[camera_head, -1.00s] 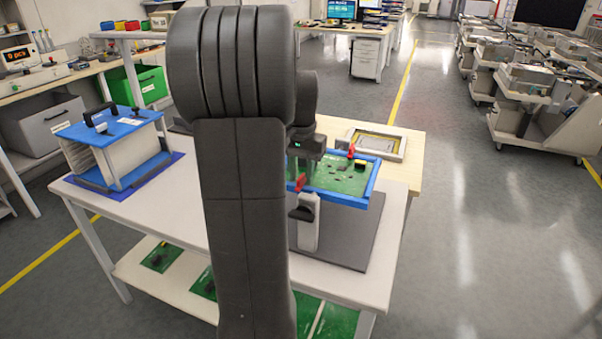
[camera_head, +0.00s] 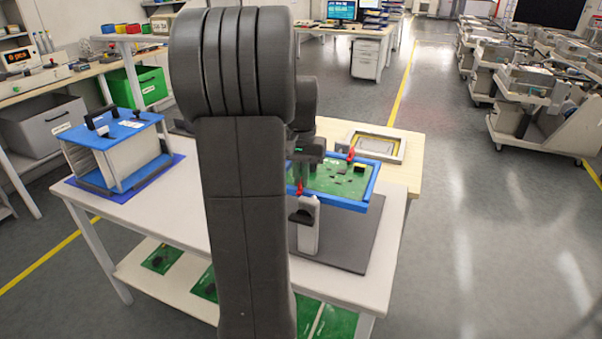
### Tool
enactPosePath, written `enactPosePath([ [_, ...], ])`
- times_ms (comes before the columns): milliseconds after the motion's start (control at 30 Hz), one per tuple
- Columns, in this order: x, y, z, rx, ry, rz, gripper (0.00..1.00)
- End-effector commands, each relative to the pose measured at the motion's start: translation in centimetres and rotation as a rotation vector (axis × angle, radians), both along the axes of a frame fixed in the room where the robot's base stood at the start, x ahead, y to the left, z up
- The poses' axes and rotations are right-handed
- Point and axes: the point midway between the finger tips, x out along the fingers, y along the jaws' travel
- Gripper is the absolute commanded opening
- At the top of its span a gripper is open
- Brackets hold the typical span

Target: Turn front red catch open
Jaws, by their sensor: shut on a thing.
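The front red catch (camera_head: 294,190) sits at the near edge of the blue frame (camera_head: 345,203), which holds a green circuit board (camera_head: 338,179). A second red catch (camera_head: 351,154) is at the frame's far edge. My gripper (camera_head: 299,179) is down at the near left of the board and shut on the front red catch. My arm hides the left part of the frame and some of the catch, and the fingertips are small and dark. A light grey post with a dark top (camera_head: 308,228) stands below the front catch.
A blue-topped rack (camera_head: 118,145) stands on the left of the white table (camera_head: 180,218). A framed tray (camera_head: 376,144) lies behind the board on a wooden top. Green boards (camera_head: 162,257) lie on the lower shelf.

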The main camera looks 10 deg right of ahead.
Motion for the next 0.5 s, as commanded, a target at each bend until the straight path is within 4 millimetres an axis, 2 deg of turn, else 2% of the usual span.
enactPosePath([
  [500, 0.05, -0.02, 0.37, -0.002, -0.002, 0.476, 0.00],
])
